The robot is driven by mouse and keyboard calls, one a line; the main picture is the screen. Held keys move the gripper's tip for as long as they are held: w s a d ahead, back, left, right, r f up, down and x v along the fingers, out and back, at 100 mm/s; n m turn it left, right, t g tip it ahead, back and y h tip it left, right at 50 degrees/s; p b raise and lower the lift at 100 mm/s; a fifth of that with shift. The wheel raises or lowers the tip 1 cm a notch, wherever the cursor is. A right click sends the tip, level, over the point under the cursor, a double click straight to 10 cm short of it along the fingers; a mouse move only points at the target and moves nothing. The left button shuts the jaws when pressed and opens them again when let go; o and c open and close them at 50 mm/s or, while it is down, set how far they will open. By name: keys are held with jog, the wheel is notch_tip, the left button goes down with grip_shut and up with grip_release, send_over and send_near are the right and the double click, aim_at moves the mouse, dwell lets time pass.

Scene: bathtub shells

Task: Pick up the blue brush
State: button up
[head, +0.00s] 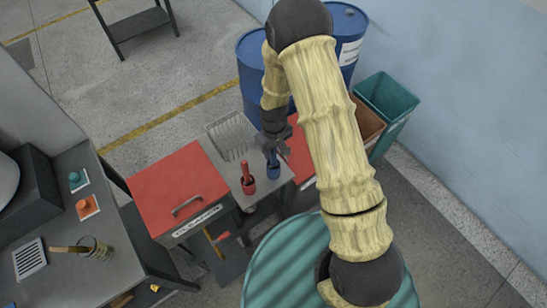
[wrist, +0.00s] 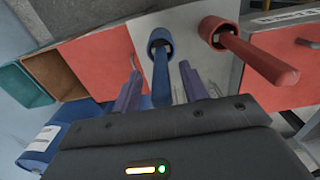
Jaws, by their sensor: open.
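The blue brush (head: 272,158) stands in a small blue holder (head: 273,172) on a grey table top. In the wrist view its blue handle (wrist: 161,82) points toward the camera, with the round blue holder (wrist: 159,40) behind it. My gripper (wrist: 160,74) is open, with one finger on each side of the handle and gaps visible on both sides. In the head view my gripper (head: 277,148) is right at the brush's upper end and partly hides it.
A red brush (head: 247,172) in a red holder stands close to the left; it also shows in the wrist view (wrist: 258,60). A wire rack (head: 231,136) lies behind. Red cabinets (head: 172,180) flank the table top. Blue barrels (head: 250,75) and a green bin (head: 388,98) stand behind.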

jog(key=shift+f, duration=0.85)
jog(key=shift+c, duration=0.4)
grip_shut()
